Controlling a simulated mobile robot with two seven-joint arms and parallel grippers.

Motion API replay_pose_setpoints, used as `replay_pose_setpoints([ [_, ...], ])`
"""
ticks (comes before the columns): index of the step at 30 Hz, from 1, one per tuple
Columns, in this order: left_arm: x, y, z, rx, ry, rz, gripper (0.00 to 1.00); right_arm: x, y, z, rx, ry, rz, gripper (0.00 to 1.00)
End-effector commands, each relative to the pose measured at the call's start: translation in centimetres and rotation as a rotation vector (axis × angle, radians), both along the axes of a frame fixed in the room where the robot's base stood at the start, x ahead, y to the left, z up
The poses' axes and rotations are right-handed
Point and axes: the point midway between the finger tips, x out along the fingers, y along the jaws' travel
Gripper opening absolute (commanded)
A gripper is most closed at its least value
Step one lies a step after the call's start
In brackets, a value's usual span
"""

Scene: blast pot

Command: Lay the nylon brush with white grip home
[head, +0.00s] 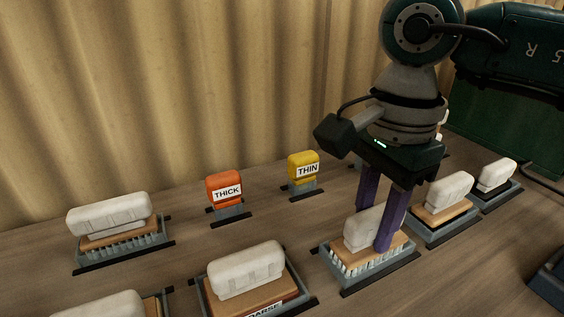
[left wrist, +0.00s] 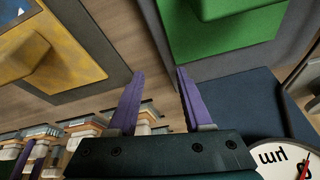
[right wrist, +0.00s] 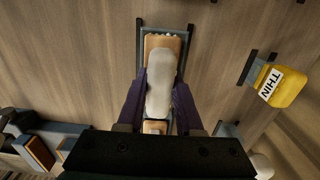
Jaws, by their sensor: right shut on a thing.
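The nylon brush with white grip (head: 362,230) has a tan wooden body and pale bristles. It is at a grey holder (head: 376,276) with dark end strips, in the middle right of the head view. I cannot tell whether it rests fully down. My right gripper (head: 374,225) points down with its purple fingers shut on either side of the white grip. In the right wrist view the grip (right wrist: 162,85) lies lengthwise between the fingers, over the holder (right wrist: 141,42). My left gripper (left wrist: 158,75) shows only in the left wrist view, open and empty.
Similar white-gripped brushes stand in holders at left (head: 110,214), front (head: 246,270) and right (head: 449,191). An orange THICK block (head: 225,187) and a yellow THIN block (head: 303,167) stand behind. A curtain (head: 180,90) closes the back. Neighbouring holders leave narrow gaps.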

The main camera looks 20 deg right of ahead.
Motion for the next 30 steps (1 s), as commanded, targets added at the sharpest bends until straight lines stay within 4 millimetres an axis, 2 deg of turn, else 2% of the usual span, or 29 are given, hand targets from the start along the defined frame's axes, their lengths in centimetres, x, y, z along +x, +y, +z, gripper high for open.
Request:
replay_pose_setpoints([
  [2,0.0,-0.1,-1.1,-0.002,0.013,-0.003,0.50,0.0,0.0,-0.4,0.000,-0.001,0.000,0.00],
  [5,-0.1,-0.1,-1.0,-0.001,0.010,-0.004,0.50,0.0,0.0,-0.6,0.000,-0.001,0.000,0.00],
  [6,0.0,-0.1,-1.0,-0.002,0.008,-0.003,0.50,0.0,0.0,-0.6,0.000,-0.001,0.000,0.36],
  [15,-0.1,-0.1,-0.9,-0.001,0.010,-0.003,0.50,0.0,0.0,-0.5,0.000,0.000,0.000,0.69],
  [24,-0.1,-0.1,-0.8,-0.001,0.011,-0.003,0.50,0.0,0.0,-0.4,-0.001,0.001,-0.001,0.70],
  [30,-0.3,-0.1,-0.2,0.001,0.028,-0.003,0.50,0.1,-0.3,1.5,-0.002,-0.001,-0.005,0.70],
])
